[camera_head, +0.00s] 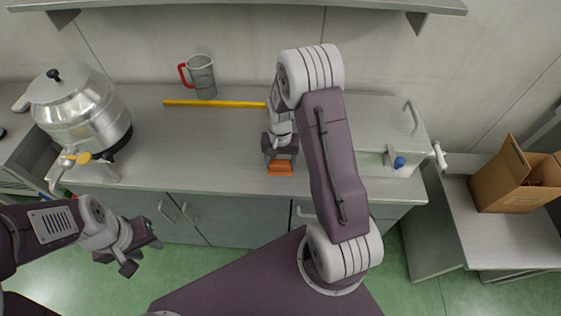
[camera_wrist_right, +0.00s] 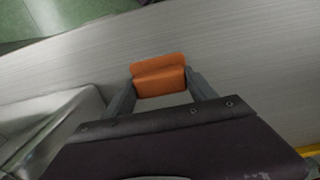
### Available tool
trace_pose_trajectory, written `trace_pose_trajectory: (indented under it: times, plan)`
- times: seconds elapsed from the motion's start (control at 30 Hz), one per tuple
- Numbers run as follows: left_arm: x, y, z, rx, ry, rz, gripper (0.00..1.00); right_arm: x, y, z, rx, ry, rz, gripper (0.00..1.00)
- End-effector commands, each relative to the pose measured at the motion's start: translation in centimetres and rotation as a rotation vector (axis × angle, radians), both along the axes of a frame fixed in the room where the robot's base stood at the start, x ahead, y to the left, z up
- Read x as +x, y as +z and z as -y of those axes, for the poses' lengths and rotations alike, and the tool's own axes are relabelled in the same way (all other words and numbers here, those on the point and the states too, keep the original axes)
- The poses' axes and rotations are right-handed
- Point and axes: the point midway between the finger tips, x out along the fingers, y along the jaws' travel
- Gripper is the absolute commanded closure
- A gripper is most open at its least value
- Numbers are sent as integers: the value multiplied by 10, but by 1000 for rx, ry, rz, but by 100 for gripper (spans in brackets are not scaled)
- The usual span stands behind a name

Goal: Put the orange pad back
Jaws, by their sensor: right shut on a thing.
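The orange pad (camera_head: 281,168) is at the front part of the grey counter in the head view. My right gripper (camera_head: 281,158) is shut on it, pointing down over the counter. In the right wrist view the orange pad (camera_wrist_right: 159,76) sits between the two fingers of the right gripper (camera_wrist_right: 160,92). I cannot tell whether the pad touches the counter. My left gripper (camera_head: 142,250) is in front of the counter at the lower left, over the green floor, with its fingers apart and nothing between them.
On the counter (camera_head: 215,150) stand a steel urn (camera_head: 80,108) at left, a grey jug (camera_head: 202,76) with a red handle, and a yellow stick (camera_head: 215,103). A metal box (camera_head: 375,125) is at right. A cardboard box (camera_head: 510,182) is on a lower side table.

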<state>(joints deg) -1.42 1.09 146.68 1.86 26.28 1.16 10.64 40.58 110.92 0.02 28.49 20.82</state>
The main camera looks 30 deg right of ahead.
Motion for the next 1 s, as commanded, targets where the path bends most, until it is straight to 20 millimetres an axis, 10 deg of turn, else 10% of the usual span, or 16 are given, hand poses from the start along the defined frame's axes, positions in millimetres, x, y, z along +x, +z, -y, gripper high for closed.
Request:
trace_pose_trajectory:
  times: [0.17,0.2,0.3,0.63,1.0]
  plan:
    - [0,-3,0,0,0,0,64,0,-4,0,1,0,-1,73]
    - [0,-3,0,0,0,0,64,0,-4,0,1,0,-1,32]
    - [0,-2,0,0,0,0,64,0,-3,0,1,0,-1,13]
    - [0,0,0,0,0,0,64,0,7,0,0,0,2,13]
    - [0,-2,0,0,0,0,64,1,97,0,-1,0,5,13]
